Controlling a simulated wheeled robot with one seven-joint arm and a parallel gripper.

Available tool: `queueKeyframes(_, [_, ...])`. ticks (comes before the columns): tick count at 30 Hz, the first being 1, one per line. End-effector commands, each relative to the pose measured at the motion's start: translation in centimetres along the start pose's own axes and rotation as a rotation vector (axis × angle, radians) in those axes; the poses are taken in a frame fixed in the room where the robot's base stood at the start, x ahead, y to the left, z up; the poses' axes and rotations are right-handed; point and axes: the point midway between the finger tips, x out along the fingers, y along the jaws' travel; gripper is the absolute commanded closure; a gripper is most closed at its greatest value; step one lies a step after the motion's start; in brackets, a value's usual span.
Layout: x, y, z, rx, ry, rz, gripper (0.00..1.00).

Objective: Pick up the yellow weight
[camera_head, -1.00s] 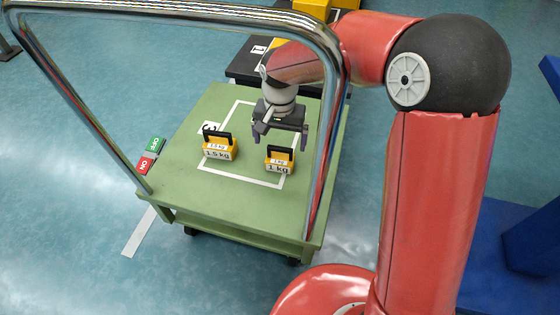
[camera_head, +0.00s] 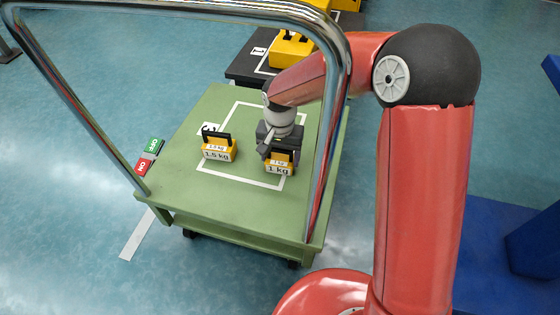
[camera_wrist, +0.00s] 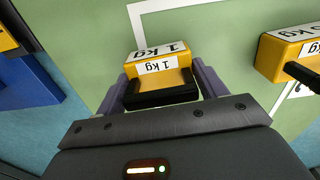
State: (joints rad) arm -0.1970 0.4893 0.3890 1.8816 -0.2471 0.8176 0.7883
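The yellow 1 kg weight (camera_head: 279,168) with a black handle stands on the green cart top (camera_head: 215,190), near its right side. A second yellow weight, marked 1.5 kg (camera_head: 219,152), stands to its left. My gripper (camera_head: 279,152) is down at the 1 kg weight. In the wrist view its fingers (camera_wrist: 160,88) stand apart on both sides of the 1 kg weight (camera_wrist: 158,65) and its black handle (camera_wrist: 162,93), with small gaps showing. The 1.5 kg weight (camera_wrist: 290,50) is at the right of the wrist view.
A chrome push bar (camera_head: 342,110) arches over the cart, close to my arm. A dark cart (camera_head: 252,68) with more yellow weights (camera_head: 291,48) stands behind. Green and red floor signs (camera_head: 149,155) lie left of the cart.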

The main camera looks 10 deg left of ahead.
Motion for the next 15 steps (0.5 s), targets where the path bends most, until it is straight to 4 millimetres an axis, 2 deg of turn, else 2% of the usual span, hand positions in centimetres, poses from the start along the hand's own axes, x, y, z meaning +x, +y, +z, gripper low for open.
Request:
queueKeyframes(2, [-0.01,-0.01,0.0,0.0,0.0,0.0,0.4])
queueKeyframes(12, [-0.02,-0.01,0.0,0.0,0.0,0.0,0.85])
queueKeyframes(15, [-0.18,-0.06,-0.06,0.0,0.003,-0.002,0.88])
